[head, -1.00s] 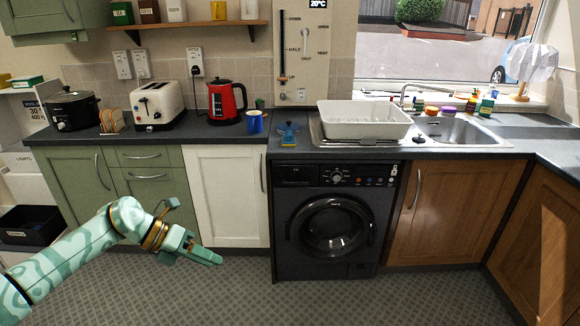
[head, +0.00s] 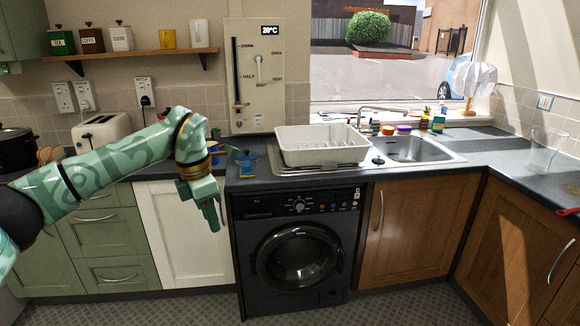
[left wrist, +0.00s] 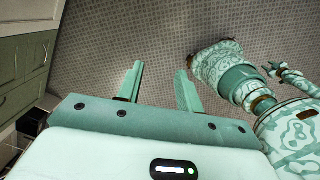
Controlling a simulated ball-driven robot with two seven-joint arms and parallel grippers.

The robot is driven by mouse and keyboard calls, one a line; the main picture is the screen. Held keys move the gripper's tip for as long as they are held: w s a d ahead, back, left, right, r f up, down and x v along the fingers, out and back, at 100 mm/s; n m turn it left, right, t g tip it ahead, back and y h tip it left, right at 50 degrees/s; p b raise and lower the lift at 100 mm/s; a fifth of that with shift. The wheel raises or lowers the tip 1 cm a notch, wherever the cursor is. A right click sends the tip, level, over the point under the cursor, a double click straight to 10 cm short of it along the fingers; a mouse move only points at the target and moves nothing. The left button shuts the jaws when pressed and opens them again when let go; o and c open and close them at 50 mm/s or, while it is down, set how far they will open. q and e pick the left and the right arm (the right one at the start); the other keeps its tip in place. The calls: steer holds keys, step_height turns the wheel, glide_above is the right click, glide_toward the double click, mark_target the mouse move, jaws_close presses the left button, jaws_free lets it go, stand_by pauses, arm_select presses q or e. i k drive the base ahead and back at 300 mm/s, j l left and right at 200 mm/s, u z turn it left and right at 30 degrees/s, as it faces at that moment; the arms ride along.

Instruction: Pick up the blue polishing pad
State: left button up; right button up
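A small blue item (head: 246,157), which looks like the blue polishing pad, sits on the dark counter left of the white dish rack; its exact shape is too small to tell. My left gripper (head: 213,217) hangs pointing down in front of the white cupboard door, below the counter's front edge. It is left of the blue item and apart from it. In the left wrist view its two fingers (left wrist: 160,80) are spread over the floor with nothing between them. My right arm shows at the right of that view, with what seems my right gripper (left wrist: 290,78), its opening unclear.
The white dish rack (head: 322,146) and steel sink (head: 412,150) stand to the right, with several small items on the sill behind. The toaster (head: 100,132) is at the left. A clear glass jug (head: 546,150) stands on the right counter. The washing machine (head: 297,250) is under the counter.

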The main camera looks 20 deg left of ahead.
mark_target(246, 172)
steer(key=i+j+z, duration=0.3)
steer(key=j, duration=0.3)
steer(key=i+j+z, duration=0.15)
steer(key=j, duration=0.2)
steer(key=i+j+z, duration=0.15)
steer(key=j, duration=0.25)
steer(key=i+j+z, duration=0.15)
steer(key=j, duration=0.2)
steer(key=i+j, duration=0.1)
steer(key=j, duration=0.25)
steer(key=i+j, duration=0.1)
steer(key=j, duration=0.25)
steer(key=i+j, duration=0.15)
steer(key=j, duration=0.2)
